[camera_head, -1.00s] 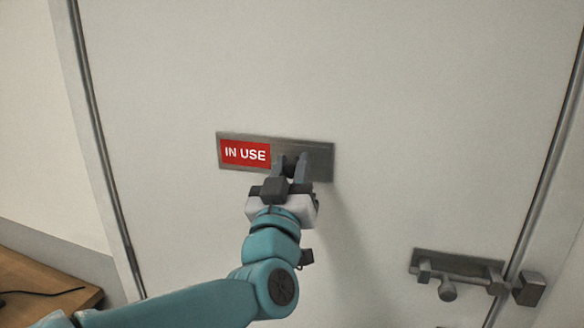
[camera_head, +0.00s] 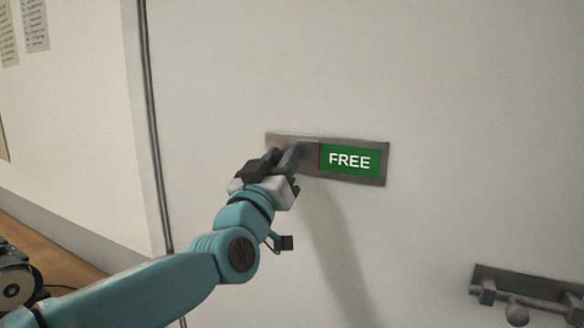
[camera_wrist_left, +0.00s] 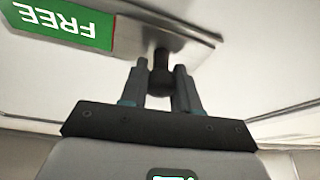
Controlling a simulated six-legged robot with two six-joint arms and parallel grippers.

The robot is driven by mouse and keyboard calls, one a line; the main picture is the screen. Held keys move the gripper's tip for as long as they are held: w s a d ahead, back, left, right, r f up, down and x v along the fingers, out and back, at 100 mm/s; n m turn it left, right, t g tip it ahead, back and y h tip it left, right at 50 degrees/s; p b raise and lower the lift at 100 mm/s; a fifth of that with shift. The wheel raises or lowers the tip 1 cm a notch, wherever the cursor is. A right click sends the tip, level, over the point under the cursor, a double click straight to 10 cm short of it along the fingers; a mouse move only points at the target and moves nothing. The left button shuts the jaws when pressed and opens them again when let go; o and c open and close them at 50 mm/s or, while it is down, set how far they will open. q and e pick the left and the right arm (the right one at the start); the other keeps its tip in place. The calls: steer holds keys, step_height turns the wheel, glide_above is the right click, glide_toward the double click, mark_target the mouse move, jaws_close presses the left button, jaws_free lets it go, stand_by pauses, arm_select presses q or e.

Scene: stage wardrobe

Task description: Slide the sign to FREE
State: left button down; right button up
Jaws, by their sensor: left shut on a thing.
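The sign is a grey metal plate (camera_head: 308,172) on the pale door, and its right part shows a green panel reading FREE (camera_head: 349,160). My left gripper (camera_head: 284,156) is at the left part of the plate. In the left wrist view, the green panel (camera_wrist_left: 62,22) shows upside down at the upper left. There my left gripper (camera_wrist_left: 162,80) is shut on a dark round knob (camera_wrist_left: 161,58) of the sign, with one finger on each side of it. My right gripper is not in view.
A metal bolt latch (camera_head: 528,290) is fixed low on the door at the right. A wooden surface (camera_head: 75,250) lies at the lower left. Papers (camera_head: 22,30) hang on the wall at the upper left. The door around the sign is bare.

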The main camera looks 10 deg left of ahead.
arm_select(q)
steer(key=shift+a+r, duration=0.1)
steer(key=shift+a, duration=0.1)
steer(key=c, duration=1.1)
jaws_free()
steer(key=shift+o, duration=1.4)
steer(key=shift+w+a, duration=0.1)
steer(key=shift+a, duration=0.1)
steer(key=shift+d, duration=0.2)
steer(key=shift+s+f, duration=0.25)
steer(key=shift+s, duration=0.1)
steer(key=b+v, duration=0.6)
steer(key=v, duration=0.9)
steer(key=shift+s+a, duration=0.25)
steer(key=shift+f, duration=0.1)
